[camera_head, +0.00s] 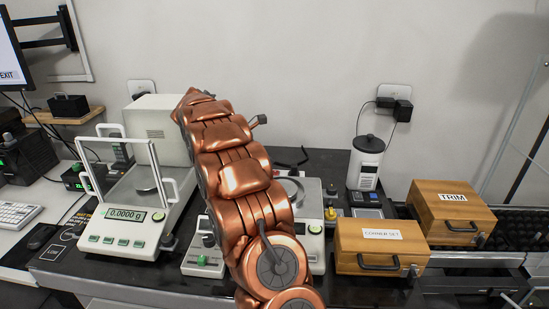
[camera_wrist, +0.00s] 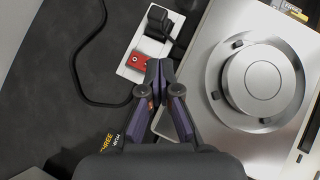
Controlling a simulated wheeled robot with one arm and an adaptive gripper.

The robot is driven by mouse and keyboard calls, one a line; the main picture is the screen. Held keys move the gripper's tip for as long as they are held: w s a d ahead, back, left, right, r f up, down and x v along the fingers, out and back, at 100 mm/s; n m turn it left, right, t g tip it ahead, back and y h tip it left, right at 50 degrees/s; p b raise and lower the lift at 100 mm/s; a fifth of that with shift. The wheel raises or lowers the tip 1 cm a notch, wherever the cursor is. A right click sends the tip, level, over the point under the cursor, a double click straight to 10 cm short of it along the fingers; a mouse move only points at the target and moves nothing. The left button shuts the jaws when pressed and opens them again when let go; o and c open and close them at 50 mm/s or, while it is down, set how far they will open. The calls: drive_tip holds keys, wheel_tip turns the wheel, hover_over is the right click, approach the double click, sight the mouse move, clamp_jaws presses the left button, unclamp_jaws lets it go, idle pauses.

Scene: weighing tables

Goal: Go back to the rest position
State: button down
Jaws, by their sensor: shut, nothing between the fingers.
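My gripper (camera_wrist: 158,75) is in the wrist view, pointing down over the dark table top, with its fingertips together and nothing between them. Beside it on the right is a balance with a round steel pan (camera_wrist: 262,82). A white power strip (camera_wrist: 147,52) with a red switch lies just beyond the fingertips. In the head view my copper-coloured arm rises across the middle and hides part of the balance behind it (camera_head: 315,243). The gripper itself is hidden or not clear in the head view.
A glass-shielded balance (camera_head: 125,230) reading 0.0000 g stands on the left. Two wooden boxes, one labelled TRIM (camera_head: 453,212) and one in front of it (camera_head: 382,248), stand on the right. A white canister (camera_head: 366,163) stands at the back. A black cable (camera_wrist: 80,60) curves beside my gripper.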

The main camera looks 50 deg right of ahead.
drive_tip(key=shift+w+a+r, duration=0.2)
drive_tip(key=shift+a+r, duration=0.15)
drive_tip(key=shift+s+a+r, duration=0.15)
drive_tip(key=shift+a+r, duration=0.1)
drive_tip(key=shift+a, duration=0.1)
drive_tip(key=s+a+r+m, duration=0.1)
drive_tip(key=a, duration=0.2)
drive_tip(key=s+a+r+y+p, duration=0.1)
drive_tip(key=s+a, duration=0.1)
drive_tip(key=a, duration=0.1)
drive_tip(key=s+a+r+m+t+p, duration=0.1)
drive_tip(key=a, duration=0.2)
drive_tip(key=shift+s+r+m+y, duration=0.2)
drive_tip(key=shift+s+m+y, duration=0.1)
drive_tip(key=shift+s+y, duration=0.1)
drive_tip(key=s+a+r+m+y+p, duration=0.1)
drive_tip(key=s+a+m+y+p, duration=0.5)
drive_tip(key=s+a, duration=2.3)
drive_tip(key=shift+s+r+m+t, duration=0.35)
drive_tip(key=shift+s+m, duration=0.5)
drive_tip(key=shift+m, duration=1.45)
drive_tip(key=shift+f, duration=0.1)
